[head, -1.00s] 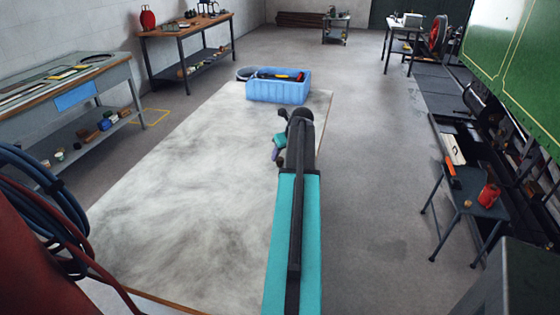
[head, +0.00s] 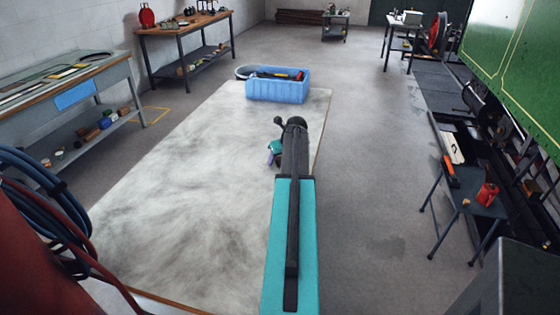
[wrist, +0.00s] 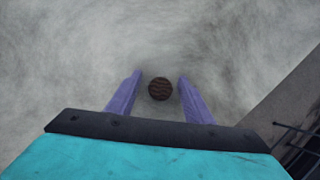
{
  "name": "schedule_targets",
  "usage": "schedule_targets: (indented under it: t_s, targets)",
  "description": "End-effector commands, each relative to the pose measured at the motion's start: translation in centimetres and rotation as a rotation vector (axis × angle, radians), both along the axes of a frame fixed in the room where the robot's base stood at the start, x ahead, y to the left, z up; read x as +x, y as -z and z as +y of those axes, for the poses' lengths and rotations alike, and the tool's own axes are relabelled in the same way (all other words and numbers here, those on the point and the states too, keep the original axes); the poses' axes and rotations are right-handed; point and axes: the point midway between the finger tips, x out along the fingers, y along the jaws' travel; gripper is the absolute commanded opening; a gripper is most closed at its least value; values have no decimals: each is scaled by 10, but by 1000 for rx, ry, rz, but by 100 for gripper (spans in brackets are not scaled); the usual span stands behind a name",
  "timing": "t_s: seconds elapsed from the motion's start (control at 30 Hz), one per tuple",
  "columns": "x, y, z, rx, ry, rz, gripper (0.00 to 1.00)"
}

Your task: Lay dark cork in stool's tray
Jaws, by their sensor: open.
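The dark cork (wrist: 160,88) shows in the wrist view as a small round, ridged brown end, over the mottled pale surface. My gripper (wrist: 160,77) is open, with its two purple fingers on either side of the cork in the picture and a gap to each. I cannot tell how far below the fingertips the cork is. In the head view my gripper (head: 274,154) is mostly behind my arm, and the cork is hidden. The stool (head: 468,192) stands at the right with a dark, tray-like top.
On the stool are a red can (head: 487,195), an orange-handled tool (head: 450,170) and a small tan item (head: 466,202). A blue crate (head: 278,92) holding tools stands at the pale surface's far end. Grey floor between that surface and the stool is clear.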

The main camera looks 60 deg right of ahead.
Motion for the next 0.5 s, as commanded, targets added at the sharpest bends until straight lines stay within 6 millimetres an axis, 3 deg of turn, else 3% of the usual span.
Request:
schedule_targets:
  t_s: [0.1, 0.37, 0.5]
  targets:
    - [0, 0, 0, 0, 0, 0, 47]
    - [0, 0, 0, 0, -1, 0, 5]
    - [1, 0, 0, 0, -1, 0, 2]
